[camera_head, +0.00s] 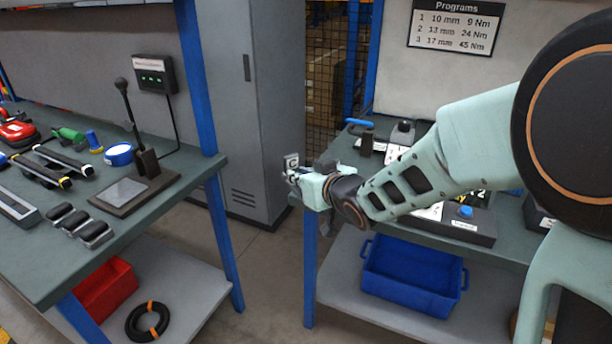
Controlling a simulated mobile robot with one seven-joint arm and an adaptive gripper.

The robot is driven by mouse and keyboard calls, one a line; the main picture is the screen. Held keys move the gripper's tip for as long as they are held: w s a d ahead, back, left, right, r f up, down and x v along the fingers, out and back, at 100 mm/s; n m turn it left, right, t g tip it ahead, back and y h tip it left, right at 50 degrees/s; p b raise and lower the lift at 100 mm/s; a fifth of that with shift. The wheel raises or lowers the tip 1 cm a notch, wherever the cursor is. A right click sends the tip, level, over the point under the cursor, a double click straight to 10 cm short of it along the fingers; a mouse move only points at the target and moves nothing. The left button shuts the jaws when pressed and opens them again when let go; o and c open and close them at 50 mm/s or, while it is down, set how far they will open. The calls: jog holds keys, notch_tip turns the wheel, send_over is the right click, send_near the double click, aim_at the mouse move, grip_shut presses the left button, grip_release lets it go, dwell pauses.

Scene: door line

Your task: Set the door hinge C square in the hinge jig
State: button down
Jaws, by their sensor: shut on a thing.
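My gripper (294,177) is at the end of my outstretched arm, above the gap between the two benches, at the left end of the right bench. It is shut on a small pale grey piece with a dark mark (291,161), which sticks up above the fingers. This looks like the door hinge, but its letter is too small to read. I cannot tell for sure which fixture is the hinge jig. A dark fixture with a blue button (465,212) and pale labels stands on the right bench, partly hidden by my arm.
A blue-handled clamp (360,124) stands at the back of the right bench (341,150). A blue crate (410,276) is on its lower shelf. The left bench (165,205) holds tools and a dark stand with a grey plate (124,191). A grey cabinet (240,110) stands behind the gap.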

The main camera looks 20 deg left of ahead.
jog(key=shift+s+r, duration=0.1)
jog(key=shift+r, duration=0.1)
jog(key=w+d+m+t+h, duration=0.1)
jog(key=w+d+m+h, duration=0.15)
jog(key=d, duration=0.95)
jog(key=w+d+f+m+t+h, duration=0.15)
jog(key=d+m+h, duration=0.25)
jog(key=d, duration=0.9)
jog(key=w+d+r+m+t+h, duration=0.1)
jog(key=w+d+m+t+h, duration=0.15)
jog(key=d, duration=0.95)
notch_tip(320, 180, up, 21)
jog(key=g+p, duration=0.1)
jog(key=p, duration=2.1)
notch_tip(320, 180, down, 6)
jog(key=s, duration=0.1)
jog(key=shift+s+a+h, duration=0.15)
jog(key=shift+s+h, duration=0.15)
jog(key=shift+s, duration=0.1)
jog(key=shift+w+r, duration=0.1)
